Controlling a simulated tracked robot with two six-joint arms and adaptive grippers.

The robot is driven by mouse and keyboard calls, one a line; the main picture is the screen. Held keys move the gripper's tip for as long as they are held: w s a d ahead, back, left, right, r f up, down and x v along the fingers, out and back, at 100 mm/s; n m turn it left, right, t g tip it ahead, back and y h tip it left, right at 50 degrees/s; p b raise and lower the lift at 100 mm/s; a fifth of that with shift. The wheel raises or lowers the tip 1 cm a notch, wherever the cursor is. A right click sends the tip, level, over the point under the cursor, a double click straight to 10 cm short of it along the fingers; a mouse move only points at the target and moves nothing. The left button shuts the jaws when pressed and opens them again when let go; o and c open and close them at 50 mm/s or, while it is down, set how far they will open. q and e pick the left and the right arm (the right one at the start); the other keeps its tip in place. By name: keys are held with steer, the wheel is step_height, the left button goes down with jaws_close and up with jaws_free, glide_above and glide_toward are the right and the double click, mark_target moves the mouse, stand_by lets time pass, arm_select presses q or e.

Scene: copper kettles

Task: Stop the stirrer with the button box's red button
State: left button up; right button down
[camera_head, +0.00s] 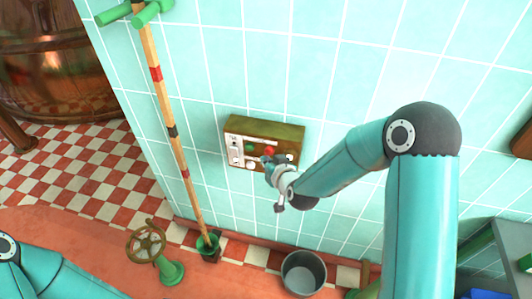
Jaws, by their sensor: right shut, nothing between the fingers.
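The button box (285,132) is mounted on the tiled wall near the middle of the head view. Its pale front panel carries a green button (251,148) on the left and a red button (270,150) to its right. My right gripper (268,160) is at the panel, shut and empty, just below the red button in the picture. I cannot tell whether its fingertips touch the button. The gripper hides part of the panel. My left gripper is out of view; only part of my left arm shows at the bottom left.
A striped pole (167,110) stands left of the box. A handwheel (146,241) on a green stand and a grey bucket (304,274) are below. A copper kettle (60,75) is at the upper left. The wall above the box is clear.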

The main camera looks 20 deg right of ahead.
steer(key=shift+w+d, duration=0.1)
stand_by(0.5)
steer(key=shift+w+d+r+b, duration=0.1)
steer(key=shift+w+d+b, duration=0.1)
steer(key=shift+b, duration=0.1)
steer(key=shift+w+d, duration=0.2)
steer(key=shift+w, duration=0.2)
stand_by(0.9)
steer(key=shift+s+b, duration=0.1)
steer(key=shift+b, duration=0.2)
steer(key=shift+s+a+b, duration=0.3)
steer(key=shift+s+a, duration=0.2)
steer(key=shift+s, duration=0.2)
